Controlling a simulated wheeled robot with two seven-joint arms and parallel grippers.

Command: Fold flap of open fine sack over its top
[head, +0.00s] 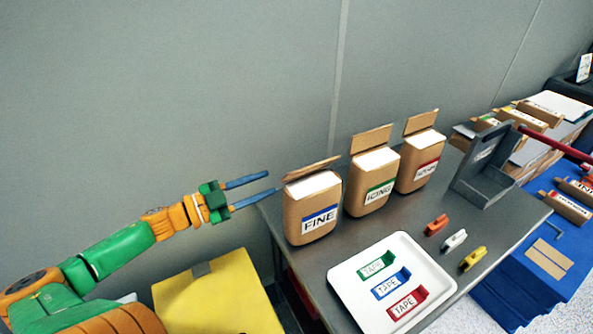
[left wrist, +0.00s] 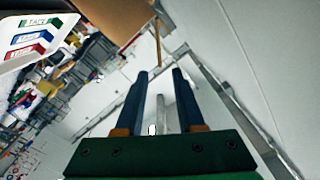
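The open fine sack (head: 312,207) is a brown sack with a blue-edged label reading FINE. It stands upright at the left end of the grey table, with white showing at its open top. Its brown flap (head: 312,168) stands along the back edge of the top, leaning back. My left gripper (head: 275,182) is open and empty, with blue fingers, just left of the fine sack and near the flap's left end. In the left wrist view the two fingers (left wrist: 160,75) are apart with nothing between them, and brown sack material (left wrist: 112,18) shows above them. My right gripper is not in view.
The icing sack (head: 370,185) and another open sack (head: 418,165) stand to the right, flaps up. A white tray (head: 436,262) with tape pieces lies in front. Small coloured clips, a grey scoop-like stand (head: 487,170) and a yellow box (head: 215,295) are nearby. A wall is behind.

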